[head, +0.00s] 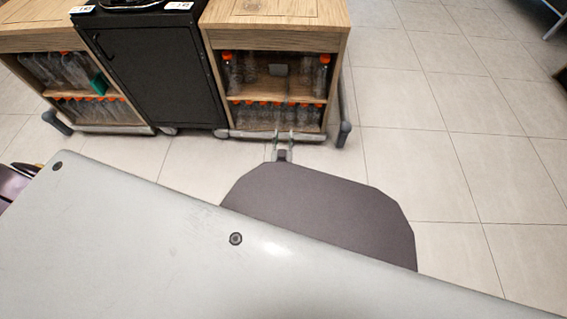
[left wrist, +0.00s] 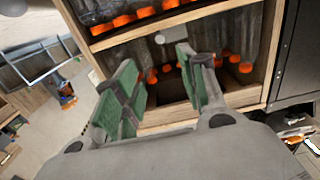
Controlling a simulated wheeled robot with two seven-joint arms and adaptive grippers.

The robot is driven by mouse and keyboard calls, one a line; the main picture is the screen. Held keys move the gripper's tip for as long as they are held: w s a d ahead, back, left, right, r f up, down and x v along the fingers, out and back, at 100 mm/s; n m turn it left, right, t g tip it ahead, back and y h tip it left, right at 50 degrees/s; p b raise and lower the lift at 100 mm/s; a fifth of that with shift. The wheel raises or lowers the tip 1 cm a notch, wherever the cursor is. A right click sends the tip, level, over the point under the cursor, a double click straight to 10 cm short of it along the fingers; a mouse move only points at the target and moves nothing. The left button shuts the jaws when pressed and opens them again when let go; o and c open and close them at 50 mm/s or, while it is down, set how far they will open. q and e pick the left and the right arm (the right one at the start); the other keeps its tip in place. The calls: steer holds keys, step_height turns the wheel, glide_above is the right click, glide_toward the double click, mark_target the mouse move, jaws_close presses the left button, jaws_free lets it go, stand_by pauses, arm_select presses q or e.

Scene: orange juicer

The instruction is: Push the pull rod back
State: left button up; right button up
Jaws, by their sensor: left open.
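My left gripper (head: 283,135) is small in the head view, with its two fingers apart, in front of the lower part of the right wooden cabinet (head: 276,39). In the left wrist view, the gripper (left wrist: 157,62) has green-padded fingers spread wide with nothing between them. Its fingertips overlap the cabinet's open shelves, and I cannot tell how far apart they are in depth. I cannot make out the pull rod in either view. My right gripper is not in view.
Orange-capped bottles (head: 277,116) fill the right cabinet's shelves. A black cabinet (head: 150,75) and a left wooden cabinet (head: 30,41) stand beside it. Grey corner bumpers (head: 345,129) stick out low. Tiled floor (head: 460,150) is clear on the right.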

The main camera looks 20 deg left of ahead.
arm_select(q)
steer(key=shift+s+d+h+p, duration=0.1)
steer(key=shift+s+h+p, duration=0.15)
steer(key=shift+h+p, duration=0.1)
steer(key=s+d+f+m+g+h+p, duration=0.1)
steer(key=s+d+m+g+h+p, duration=0.1)
steer(key=s+p, duration=0.6)
steer(key=shift+s+d+f+m+g+h+p, duration=0.35)
steer(key=shift+m+g+h+p, duration=0.6)
steer(key=shift+h+p, duration=1)
steer(key=shift+y+p, duration=0.35)
steer(key=shift+y, duration=0.05)
steer(key=shift+d, duration=0.15)
